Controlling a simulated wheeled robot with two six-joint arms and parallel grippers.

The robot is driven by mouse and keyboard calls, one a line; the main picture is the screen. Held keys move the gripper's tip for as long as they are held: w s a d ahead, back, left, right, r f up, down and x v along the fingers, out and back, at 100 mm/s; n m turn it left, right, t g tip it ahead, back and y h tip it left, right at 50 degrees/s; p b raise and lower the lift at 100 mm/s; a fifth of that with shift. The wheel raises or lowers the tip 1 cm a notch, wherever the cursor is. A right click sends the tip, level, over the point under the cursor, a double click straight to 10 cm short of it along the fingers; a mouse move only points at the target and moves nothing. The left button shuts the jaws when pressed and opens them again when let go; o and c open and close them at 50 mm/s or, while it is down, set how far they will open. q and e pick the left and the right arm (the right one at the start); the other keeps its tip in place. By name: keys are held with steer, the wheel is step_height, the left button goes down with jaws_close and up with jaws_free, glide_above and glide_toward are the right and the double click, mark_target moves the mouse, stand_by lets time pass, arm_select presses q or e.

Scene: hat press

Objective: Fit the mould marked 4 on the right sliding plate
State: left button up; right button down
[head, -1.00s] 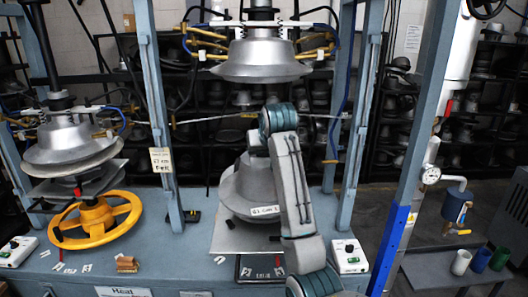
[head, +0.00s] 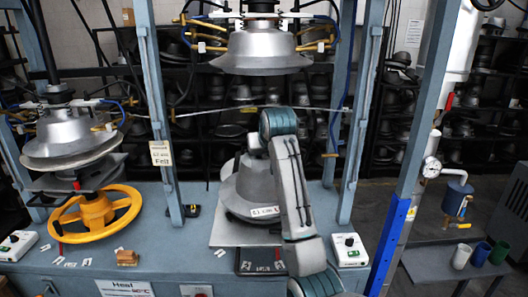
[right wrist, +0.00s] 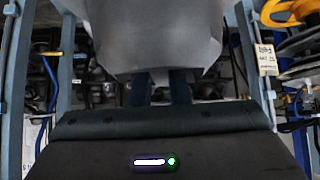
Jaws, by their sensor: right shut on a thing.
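A grey metal mould (head: 246,190), a domed shape with a wide brim, is at the right sliding plate (head: 225,234). A small white label (head: 264,212) is on its brim; I cannot read a 4 on it. It is over the plate or resting on it; I cannot tell whether it is fully seated. My right gripper (right wrist: 160,86) is shut on the mould, which fills the top of the right wrist view (right wrist: 155,35). In the head view my right arm covers the mould's right side and the grip. My left gripper is not in view.
The upper press head (head: 262,50) hangs above the mould. Blue posts (head: 163,110) stand on both sides. A white control box (head: 348,250) is right of the plate. At left are another press (head: 70,140) and a yellow handwheel (head: 95,212).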

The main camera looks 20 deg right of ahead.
steer(key=shift+s+r+p, duration=0.1)
steer(key=shift+r+p, duration=0.25)
steer(key=shift+p, duration=0.15)
stand_by(0.5)
steer(key=shift+f, duration=0.65)
stand_by(0.6)
steer(key=c, duration=1.3)
jaws_free()
steer(key=shift+s+a, duration=0.1)
steer(key=shift+s, duration=0.15)
